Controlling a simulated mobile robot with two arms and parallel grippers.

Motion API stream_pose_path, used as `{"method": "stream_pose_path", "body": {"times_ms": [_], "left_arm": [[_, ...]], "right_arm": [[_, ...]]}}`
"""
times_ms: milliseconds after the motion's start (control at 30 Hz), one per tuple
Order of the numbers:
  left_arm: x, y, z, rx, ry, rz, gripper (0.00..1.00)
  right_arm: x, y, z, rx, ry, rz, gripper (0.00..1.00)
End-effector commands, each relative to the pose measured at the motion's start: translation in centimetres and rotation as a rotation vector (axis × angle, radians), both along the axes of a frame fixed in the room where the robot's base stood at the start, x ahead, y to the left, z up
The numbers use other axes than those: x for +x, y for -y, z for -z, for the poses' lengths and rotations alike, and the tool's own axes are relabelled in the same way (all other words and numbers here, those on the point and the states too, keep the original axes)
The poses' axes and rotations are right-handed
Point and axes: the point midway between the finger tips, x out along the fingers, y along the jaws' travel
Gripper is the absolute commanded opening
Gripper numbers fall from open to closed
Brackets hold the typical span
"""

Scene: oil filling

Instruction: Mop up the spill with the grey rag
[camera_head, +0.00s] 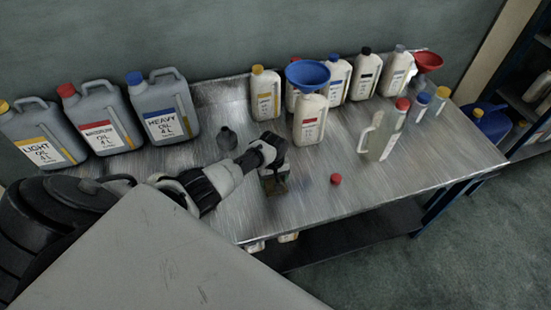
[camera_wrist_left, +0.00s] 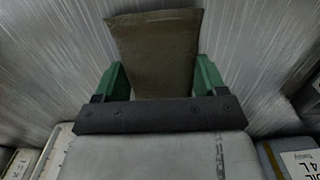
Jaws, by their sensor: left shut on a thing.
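My left gripper (camera_head: 272,178) is low over the metal table (camera_head: 320,205), near its front middle. In the left wrist view its green fingers (camera_wrist_left: 157,80) are shut on a brownish-grey rag (camera_wrist_left: 155,50), which extends out beyond the fingertips. In the head view only a small brown part of the rag (camera_head: 276,188) shows below the gripper. I cannot tell whether it touches the tabletop. I cannot make out a clear spill; the rag and gripper may hide it. My right gripper is not in view.
Several large grey oil cans (camera_head: 102,118) stand left. Several white bottles stand along the back, a blue funnel (camera_head: 307,75) among them. A clear jug (camera_head: 385,132) stands right. A red cap (camera_head: 336,179) and a small dark object (camera_head: 227,138) lie near my gripper. The front right tabletop is clear.

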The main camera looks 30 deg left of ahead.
Motion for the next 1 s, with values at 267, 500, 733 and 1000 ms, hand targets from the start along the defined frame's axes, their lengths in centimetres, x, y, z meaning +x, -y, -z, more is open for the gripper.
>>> {"method": "stream_pose_path", "body": {"times_ms": [267,500,733,1000], "left_arm": [[0.0,0.1,-2.8,-0.001,0.002,0.0,0.52],[0.0,0.1,-5.6,-0.001,0.002,0.0,0.52],[0.0,0.1,-7.2,-0.001,0.001,0.0,0.52],[0.2,0.1,-7.1,0.0,0.003,0.003,0.52]], "right_arm": [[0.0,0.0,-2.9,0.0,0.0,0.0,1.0],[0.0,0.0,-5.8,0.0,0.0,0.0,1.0],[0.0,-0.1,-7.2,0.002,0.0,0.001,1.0],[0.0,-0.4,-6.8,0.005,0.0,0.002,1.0]]}}
